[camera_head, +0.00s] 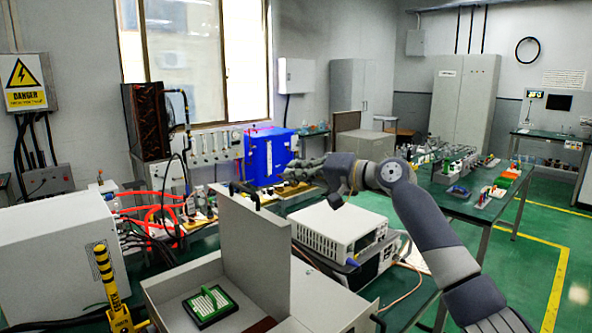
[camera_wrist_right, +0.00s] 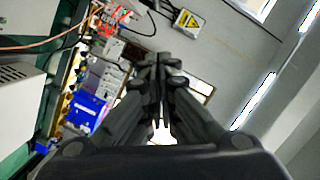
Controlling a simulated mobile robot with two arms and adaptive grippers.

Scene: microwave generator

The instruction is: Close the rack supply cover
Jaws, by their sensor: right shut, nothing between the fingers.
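The rack supply looks to be the light grey box (camera_head: 335,305) at the bottom of the head view. Its cover looks to be the grey panel (camera_head: 240,245) standing upright on the box, raised from the opening. Inside the opening lies a small green-framed part on a black base (camera_head: 208,304). My right gripper (camera_head: 288,172) is above and behind the panel, apart from it, with its arm coming in from the right. In the right wrist view its fingers (camera_wrist_right: 160,62) are together and empty. My left gripper is not in view.
A white instrument (camera_head: 340,230) stands behind and right of the box. A blue unit (camera_head: 268,156) stands further back. A white cabinet (camera_head: 50,255) and a yellow-black post (camera_head: 108,275) stand at the left. Red and black cables crowd the bench. A second table (camera_head: 465,195) stands right.

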